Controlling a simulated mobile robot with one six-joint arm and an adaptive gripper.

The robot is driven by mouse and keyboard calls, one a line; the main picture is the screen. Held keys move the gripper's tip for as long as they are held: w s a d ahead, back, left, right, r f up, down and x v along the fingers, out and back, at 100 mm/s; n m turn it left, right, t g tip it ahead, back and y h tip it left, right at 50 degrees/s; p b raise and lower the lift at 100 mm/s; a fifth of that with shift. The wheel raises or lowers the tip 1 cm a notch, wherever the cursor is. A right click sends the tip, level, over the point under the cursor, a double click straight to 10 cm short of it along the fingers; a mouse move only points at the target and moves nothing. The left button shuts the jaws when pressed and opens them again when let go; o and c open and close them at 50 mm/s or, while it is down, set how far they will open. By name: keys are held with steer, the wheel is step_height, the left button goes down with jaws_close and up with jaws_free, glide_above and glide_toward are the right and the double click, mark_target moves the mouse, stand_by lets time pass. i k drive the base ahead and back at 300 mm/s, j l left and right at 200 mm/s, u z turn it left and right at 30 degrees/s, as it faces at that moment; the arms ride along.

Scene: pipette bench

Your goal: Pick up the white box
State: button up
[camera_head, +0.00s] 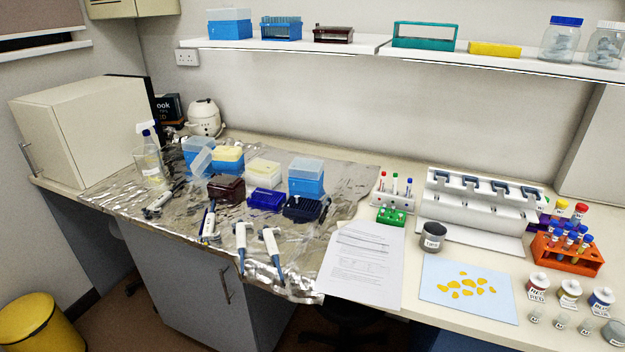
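A small white box (263,174) with a pale cream top stands on the crumpled foil (335,185) on the bench, in the middle of the left half. It is upright. A blue box (306,178) with a clear lid stands to its right, and a blue box with a pale yellow top (228,158) stands to its left. A dark blue rack (265,198) sits just in front and hides part of its lower front. My gripper is not in view.
A dark red box (226,189) and a dark navy rack (303,208) are close by. Several pipettes, including one (271,247), lie near the front edge. A spray bottle (151,160) stands left. A wall shelf (330,47) hangs above. Paper sheets (362,262) lie to the right.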

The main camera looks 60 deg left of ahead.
mark_target(270, 185)
steer(key=u, duration=2.6)
steer(key=i+j+z, duration=0.15)
steer(key=i+j, duration=0.35)
steer(key=i+j+z, duration=0.15)
steer(key=i+j, duration=0.35)
steer(key=j, duration=0.25)
steer(key=i+j+z, duration=0.15)
steer(key=i+j, duration=0.4)
steer(key=i+j+z, duration=0.1)
steer(key=i+j, duration=0.4)
steer(key=i+j+z, duration=0.15)
steer(key=i+j, duration=0.3)
steer(key=j, duration=0.25)
